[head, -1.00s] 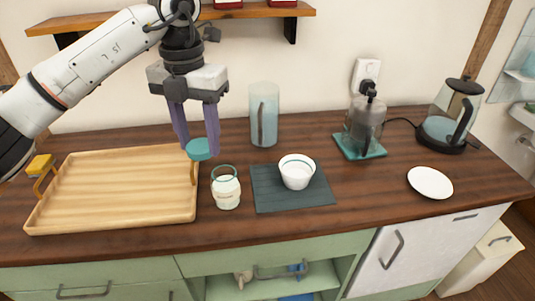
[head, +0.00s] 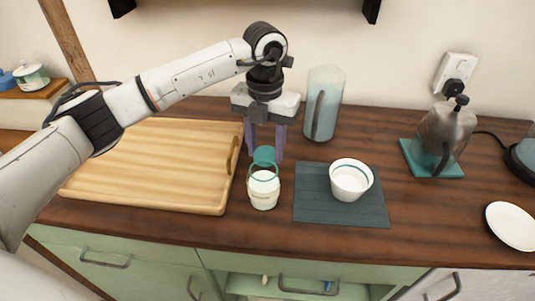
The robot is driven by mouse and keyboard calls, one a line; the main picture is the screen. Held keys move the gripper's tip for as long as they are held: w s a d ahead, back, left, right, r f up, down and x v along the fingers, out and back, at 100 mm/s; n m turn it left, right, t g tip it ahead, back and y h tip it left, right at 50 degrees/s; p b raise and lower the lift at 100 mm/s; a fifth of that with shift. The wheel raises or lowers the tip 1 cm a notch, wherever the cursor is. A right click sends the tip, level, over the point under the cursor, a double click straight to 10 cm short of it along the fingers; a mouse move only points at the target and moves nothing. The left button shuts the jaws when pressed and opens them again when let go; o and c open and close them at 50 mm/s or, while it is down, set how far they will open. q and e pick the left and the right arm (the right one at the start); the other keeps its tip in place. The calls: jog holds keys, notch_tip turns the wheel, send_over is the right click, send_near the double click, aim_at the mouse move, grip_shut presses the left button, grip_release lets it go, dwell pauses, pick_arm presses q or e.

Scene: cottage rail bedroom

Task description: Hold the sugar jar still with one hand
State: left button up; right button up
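The sugar jar (head: 264,190) is a clear glass jar with white contents and an open top, standing upright on the counter between the tray and the dark mat. My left gripper (head: 265,155) points down just behind the jar. Its two purple fingers are shut on a teal round lid (head: 264,154), which shows between the fingertips. The jar's rim overlaps the lower part of the lid in the picture; I cannot tell whether they touch. My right gripper is not in view.
A wooden tray (head: 150,190) lies left of the jar. A dark mat (head: 312,208) with a white bowl (head: 351,181) lies right. A glass pitcher (head: 323,105) stands behind. A coffee press (head: 446,135) and white plate (head: 511,226) are farther right. The counter's front strip is clear.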

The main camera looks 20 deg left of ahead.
aim_at(265, 153)
pick_arm(q)
jog(key=shift+f, duration=1.5)
jog(key=o, duration=1.2)
jog(key=shift+c, duration=0.2)
